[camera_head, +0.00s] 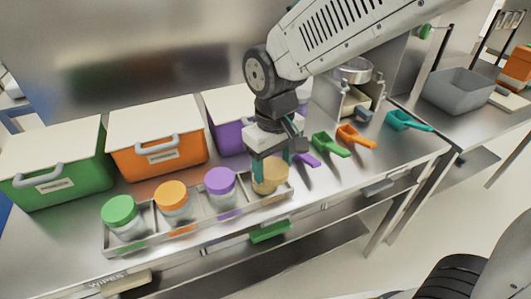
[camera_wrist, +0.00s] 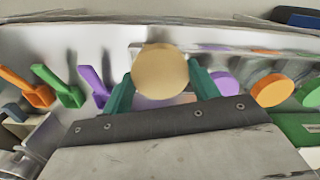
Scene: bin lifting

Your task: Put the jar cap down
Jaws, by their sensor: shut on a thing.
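A round tan jar cap (camera_wrist: 160,71) fills the space between the two teal fingers of my gripper (camera_wrist: 161,80) in the wrist view. In the head view my gripper (camera_head: 272,167) points down over the right end of the metal tray (camera_head: 150,241), shut on the tan cap (camera_head: 269,177). I cannot tell whether the cap touches a jar or the tray below it. Three jars stand in the tray to the left, with a green cap (camera_head: 119,209), an orange cap (camera_head: 171,194) and a purple cap (camera_head: 220,180).
Green (camera_head: 60,175), orange (camera_head: 158,144) and purple (camera_head: 231,135) lidded bins stand behind the tray. Purple, green (camera_head: 330,145), orange (camera_head: 356,138) and teal (camera_head: 407,121) scoops lie to the right. A grey bin (camera_head: 457,92) stands on the far-right counter. The counter's front edge is close to the tray.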

